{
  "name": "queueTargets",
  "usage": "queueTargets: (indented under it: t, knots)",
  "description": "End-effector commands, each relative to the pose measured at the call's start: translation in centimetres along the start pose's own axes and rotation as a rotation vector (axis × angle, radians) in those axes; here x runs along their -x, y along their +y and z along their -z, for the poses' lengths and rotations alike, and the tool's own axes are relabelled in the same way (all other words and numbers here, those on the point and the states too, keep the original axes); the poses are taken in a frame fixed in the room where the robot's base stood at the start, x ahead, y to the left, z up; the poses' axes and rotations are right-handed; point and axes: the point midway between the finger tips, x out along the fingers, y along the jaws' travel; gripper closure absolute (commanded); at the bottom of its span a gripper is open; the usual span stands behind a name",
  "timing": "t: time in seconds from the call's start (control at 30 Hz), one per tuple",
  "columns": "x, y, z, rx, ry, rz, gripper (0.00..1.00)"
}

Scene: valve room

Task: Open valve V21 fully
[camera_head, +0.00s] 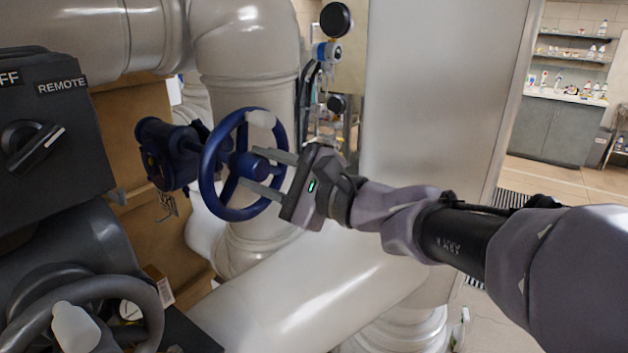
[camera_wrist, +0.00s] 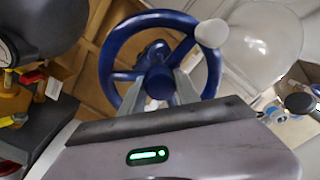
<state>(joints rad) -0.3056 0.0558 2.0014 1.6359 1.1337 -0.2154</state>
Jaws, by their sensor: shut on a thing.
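A blue handwheel valve (camera_head: 206,185) stands at the centre left in the head view, with its wheel facing my arm. No V21 label is readable on it. A pale knob (camera_head: 262,118) sits on the top of its rim. In the wrist view the blue wheel (camera_wrist: 108,62) fills the upper middle, with the knob (camera_wrist: 211,33) at its upper right. My gripper (camera_head: 258,171) reaches the wheel's middle from the right, its two fingers on either side of the hub (camera_wrist: 158,82). It is shut on the hub; the exact fingertip contact is partly hidden.
A grey handwheel (camera_head: 152,305) with a pale knob is at lower left, below a dark switch box (camera_head: 45,120) marked REMOTE. Large pale pipes (camera_head: 245,60) run behind and below the blue wheel. A gauge (camera_head: 327,52) stands behind. Open floor lies at far right.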

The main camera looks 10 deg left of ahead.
Motion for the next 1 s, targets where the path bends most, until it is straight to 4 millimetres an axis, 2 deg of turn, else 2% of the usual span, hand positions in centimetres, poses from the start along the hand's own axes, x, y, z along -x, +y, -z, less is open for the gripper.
queueTargets:
  t: [0.53,0.83,1.0]
  knots:
    - [-0.04,0.27,0.23,0.62,-0.003,0.01,1.0]
    - [-0.03,-0.08,-0.08,0.779,-0.003,0.011,1.0]
    - [-0.03,-0.45,-0.4,0.794,-0.002,0.009,1.0]
